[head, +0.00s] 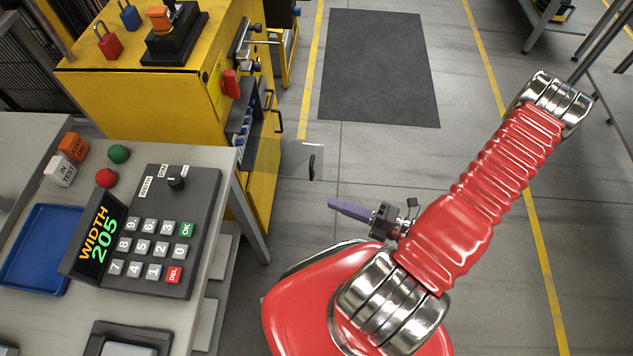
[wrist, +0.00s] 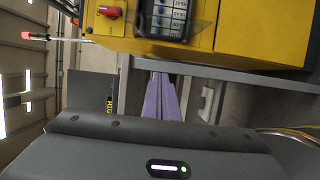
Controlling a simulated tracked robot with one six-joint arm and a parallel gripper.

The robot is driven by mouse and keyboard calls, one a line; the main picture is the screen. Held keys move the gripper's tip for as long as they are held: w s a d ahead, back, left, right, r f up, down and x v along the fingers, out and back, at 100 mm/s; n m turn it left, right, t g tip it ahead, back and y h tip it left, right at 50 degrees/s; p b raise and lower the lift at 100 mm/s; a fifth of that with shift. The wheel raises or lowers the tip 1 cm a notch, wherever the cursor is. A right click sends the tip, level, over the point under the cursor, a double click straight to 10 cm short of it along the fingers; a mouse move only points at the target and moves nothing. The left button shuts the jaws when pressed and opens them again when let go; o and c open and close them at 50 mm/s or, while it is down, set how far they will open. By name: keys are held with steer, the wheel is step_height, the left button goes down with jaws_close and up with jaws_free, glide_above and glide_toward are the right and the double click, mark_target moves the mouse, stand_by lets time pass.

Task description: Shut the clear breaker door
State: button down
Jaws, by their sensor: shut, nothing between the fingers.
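The clear breaker door (head: 300,160) is a see-through panel with a dark handle. It stands open, sticking out to the right from the side of the yellow cabinet (head: 140,95) in the head view. The breaker recess (head: 243,125), with blue parts inside, is uncovered. The fingers also show in the wrist view (wrist: 160,97).
A red rotary switch (head: 231,83) sits above the breakers on the cabinet. A grey table with a keypad console (head: 160,230) and a blue tray (head: 35,250) stands at the left. The floor around the dark mat (head: 380,65) is clear.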

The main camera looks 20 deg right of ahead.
steer(key=shift+w+a, duration=0.1)
steer(key=shift+w, duration=0.05)
steer(key=shift+x, duration=4.85)
steer(key=shift+w+d, duration=0.25)
steer(key=shift+d, duration=0.35)
steer(key=shift+w+d, duration=0.2)
steer(key=shift+d, duration=0.4)
steer(key=shift+w+d, duration=0.25)
steer(key=shift+d, duration=0.35)
steer(key=shift+w, duration=0.15)
